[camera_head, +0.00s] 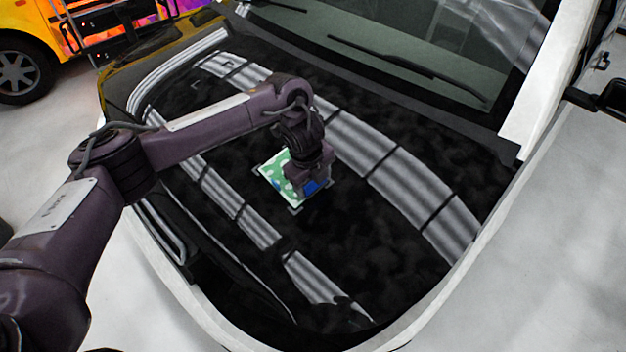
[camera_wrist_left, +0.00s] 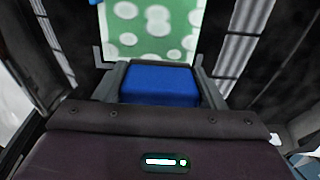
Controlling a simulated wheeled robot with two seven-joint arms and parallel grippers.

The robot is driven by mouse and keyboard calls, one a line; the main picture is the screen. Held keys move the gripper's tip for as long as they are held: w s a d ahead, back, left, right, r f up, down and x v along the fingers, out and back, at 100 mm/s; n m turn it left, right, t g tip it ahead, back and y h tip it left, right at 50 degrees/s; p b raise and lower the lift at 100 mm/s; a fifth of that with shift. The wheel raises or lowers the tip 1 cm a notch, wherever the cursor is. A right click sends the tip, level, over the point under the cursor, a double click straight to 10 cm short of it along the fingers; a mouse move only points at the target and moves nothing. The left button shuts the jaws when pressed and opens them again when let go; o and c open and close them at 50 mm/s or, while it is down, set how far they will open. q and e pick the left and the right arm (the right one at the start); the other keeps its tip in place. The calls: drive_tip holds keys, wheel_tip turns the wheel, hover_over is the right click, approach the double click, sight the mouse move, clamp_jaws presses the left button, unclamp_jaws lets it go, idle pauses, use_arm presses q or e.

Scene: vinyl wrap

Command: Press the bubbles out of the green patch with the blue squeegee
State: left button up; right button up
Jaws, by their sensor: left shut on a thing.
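The green patch (camera_head: 272,175) lies on the dark car hood, with pale round bubbles on it and corner marks around it. It also shows in the left wrist view (camera_wrist_left: 130,42), with several whitish bubbles of different sizes. My left gripper (camera_head: 309,188) is over the patch's right part and hides some of it. It is shut on the blue squeegee (camera_wrist_left: 160,84), which sits between the two fingers. A bit of the squeegee's blue shows below the gripper in the head view. Whether its edge touches the patch is hard to tell. My right gripper is not in view.
The glossy black hood (camera_head: 400,240) reflects bright striped lights and is clear around the patch. The windshield with a wiper (camera_head: 405,68) is behind it. A side mirror (camera_head: 610,98) is at the right. A yellow vehicle (camera_head: 40,45) stands at the upper left.

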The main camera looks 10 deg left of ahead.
use_arm(q)
drive_tip(key=shift+w+f+b, duration=0.1)
drive_tip(key=shift+f+b, duration=0.3)
drive_tip(key=shift+f, duration=0.2)
drive_tip(key=shift+w+a, duration=0.1)
drive_tip(key=shift+w+a+r+b, duration=0.15)
drive_tip(key=shift+w+a+b, duration=0.15)
drive_tip(key=shift+w+a, duration=0.35)
drive_tip(key=shift+a, duration=0.2)
drive_tip(key=shift+w+a+b, duration=0.4)
drive_tip(key=shift+w+a, duration=0.15)
drive_tip(key=shift+a, duration=0.2)
drive_tip(key=shift+a, duration=0.1)
drive_tip(key=shift+w+a+r+b, duration=0.1)
drive_tip(key=shift+w+a+b, duration=0.3)
drive_tip(key=shift+w+a, duration=0.35)
drive_tip(key=shift+a, duration=0.15)
drive_tip(key=shift+w+a+b, duration=0.4)
drive_tip(key=shift+w+a, duration=0.15)
drive_tip(key=shift+a, duration=0.25)
